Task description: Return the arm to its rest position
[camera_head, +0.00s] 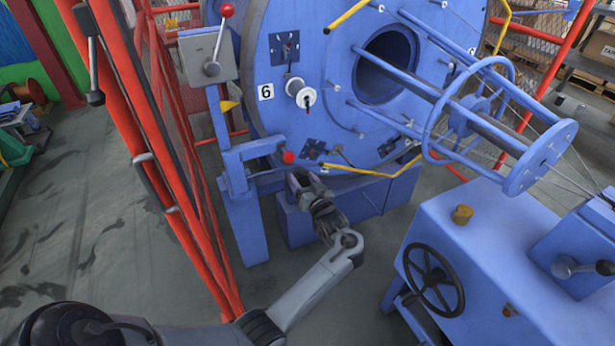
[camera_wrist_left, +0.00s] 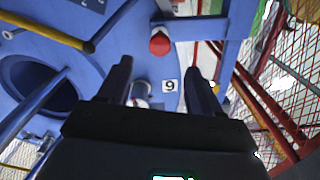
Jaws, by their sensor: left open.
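My left arm comes in from the bottom left of the head view and bends at a grey elbow. Its gripper (camera_head: 298,182) is in front of the lower part of the blue strander disc (camera_head: 345,90), just below a red knob (camera_head: 288,157). In the left wrist view the two dark fingers (camera_wrist_left: 160,82) are spread apart with nothing between their tips. My right gripper is out of view.
A red mesh guard frame (camera_head: 165,130) stands to the left of the arm. A blue cabinet with a black handwheel (camera_head: 433,280) is at the lower right. A lever box (camera_head: 208,55) is at upper left. Grey floor (camera_head: 85,220) is open at left.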

